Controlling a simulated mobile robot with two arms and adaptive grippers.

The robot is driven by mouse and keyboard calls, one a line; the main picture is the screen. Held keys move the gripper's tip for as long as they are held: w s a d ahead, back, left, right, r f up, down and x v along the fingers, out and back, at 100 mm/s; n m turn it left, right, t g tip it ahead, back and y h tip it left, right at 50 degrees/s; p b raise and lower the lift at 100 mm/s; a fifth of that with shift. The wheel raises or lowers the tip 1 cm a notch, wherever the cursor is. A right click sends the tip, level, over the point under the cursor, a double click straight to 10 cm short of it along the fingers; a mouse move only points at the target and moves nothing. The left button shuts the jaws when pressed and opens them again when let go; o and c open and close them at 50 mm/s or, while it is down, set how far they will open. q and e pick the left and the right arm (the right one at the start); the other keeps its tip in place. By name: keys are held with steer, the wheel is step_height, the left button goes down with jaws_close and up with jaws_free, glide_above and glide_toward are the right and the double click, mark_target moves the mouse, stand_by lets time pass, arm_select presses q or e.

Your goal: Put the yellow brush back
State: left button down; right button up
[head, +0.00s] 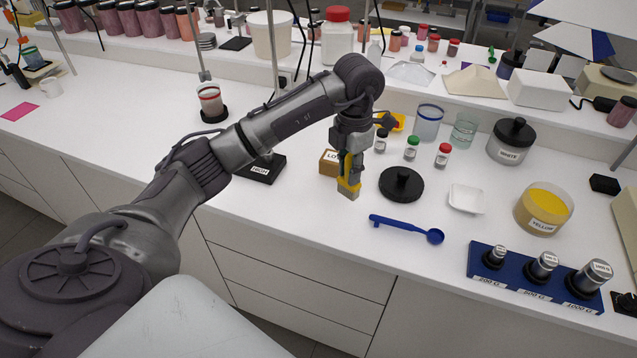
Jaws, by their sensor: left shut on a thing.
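My left gripper (349,180) reaches in from the left and points down over the front part of the white bench. It is shut on a yellow thing (349,194), which looks like the yellow brush. Only small parts of it show between and below the fingers, so its shape is mostly hidden. A tan block with a partly hidden label (328,162) stands just left of and behind the fingers. I cannot tell whether the gripper touches it. My right gripper is out of view.
A black lid (401,185), a blue scoop (398,225) and a white dish (467,198) lie right of the gripper. Further right stand a yellow pigment jar (543,208) and a blue weight block (535,282). Small vials (411,150) stand behind. A black "HIGH" block (262,168) lies left.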

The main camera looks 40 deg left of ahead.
arm_select(q)
steer(key=a+f+p, duration=0.1)
steer(key=a+f, duration=0.1)
steer(key=s+a+f+p, duration=0.1)
steer(key=f, duration=0.1)
steer(key=s+a+f+p, duration=0.1)
steer(key=a+f, duration=0.1)
steer(key=f, duration=0.1)
steer(key=shift+s+a, duration=0.2)
steer(key=shift+a, duration=0.15)
steer(key=shift+f, duration=0.25)
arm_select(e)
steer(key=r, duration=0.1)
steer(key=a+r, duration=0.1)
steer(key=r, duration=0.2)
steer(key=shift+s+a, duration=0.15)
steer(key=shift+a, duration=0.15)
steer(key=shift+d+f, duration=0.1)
arm_select(q)
steer(key=shift+f, duration=0.2)
steer(key=c, duration=1)
jaws_free()
steer(key=shift+o, duration=0.2)
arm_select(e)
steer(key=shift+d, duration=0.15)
